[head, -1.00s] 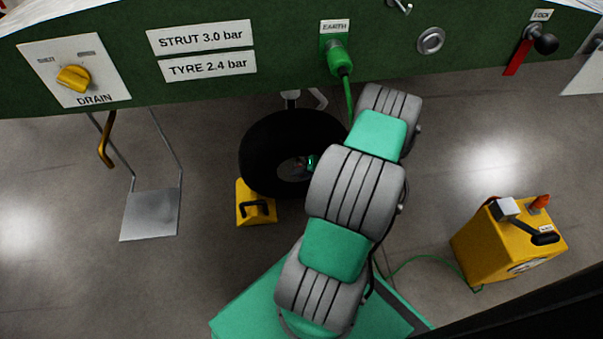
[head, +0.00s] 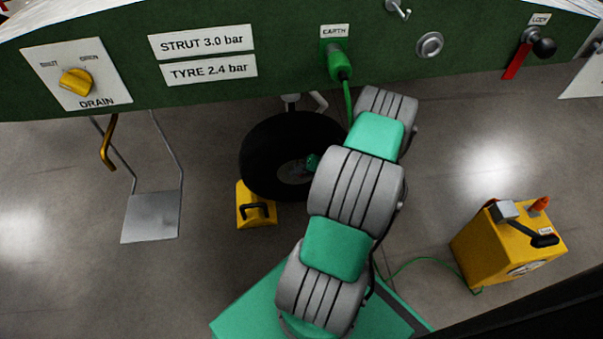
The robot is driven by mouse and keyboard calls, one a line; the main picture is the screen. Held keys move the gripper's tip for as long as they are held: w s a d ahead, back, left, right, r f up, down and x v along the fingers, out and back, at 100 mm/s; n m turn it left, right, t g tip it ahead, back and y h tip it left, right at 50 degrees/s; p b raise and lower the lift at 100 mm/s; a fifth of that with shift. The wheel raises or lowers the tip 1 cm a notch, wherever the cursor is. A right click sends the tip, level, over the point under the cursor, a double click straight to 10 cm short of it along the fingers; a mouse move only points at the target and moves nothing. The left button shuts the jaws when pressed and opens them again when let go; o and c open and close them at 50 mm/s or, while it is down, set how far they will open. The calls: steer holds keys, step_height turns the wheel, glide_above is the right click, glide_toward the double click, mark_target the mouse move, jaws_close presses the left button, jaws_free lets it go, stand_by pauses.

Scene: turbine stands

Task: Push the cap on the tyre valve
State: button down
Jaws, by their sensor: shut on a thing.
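The black tyre (head: 262,160) stands under the green panel, left of my arm. A small teal end part of my gripper (head: 312,161) shows at the wheel's hub (head: 292,172), just past the edge of my arm. My gripper is shut on the cap, but its fingertips and the cap are too small and too covered to make out. The tyre valve cannot be made out either, so I cannot tell whether the cap touches it. My arm hides the right side of the wheel.
A yellow chock (head: 256,206) sits against the tyre's lower left. The green panel (head: 290,65) crosses above, with a green earth plug (head: 337,62) and its cable beside my arm. A metal step (head: 150,217) hangs at left. A yellow box (head: 508,244) stands at right on open floor.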

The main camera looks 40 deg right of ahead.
steer(key=shift+w+d+r, duration=0.25)
steer(key=shift+w+d, duration=0.05)
steer(key=shift+d, duration=0.05)
steer(key=c, duration=1.6)
jaws_free()
steer(key=o, duration=0.6)
steer(key=shift+s+a+f, duration=0.15)
steer(key=shift+a, duration=0.05)
steer(key=shift+o, duration=0.2)
steer(key=p+v, duration=0.5)
steer(key=v, duration=0.2)
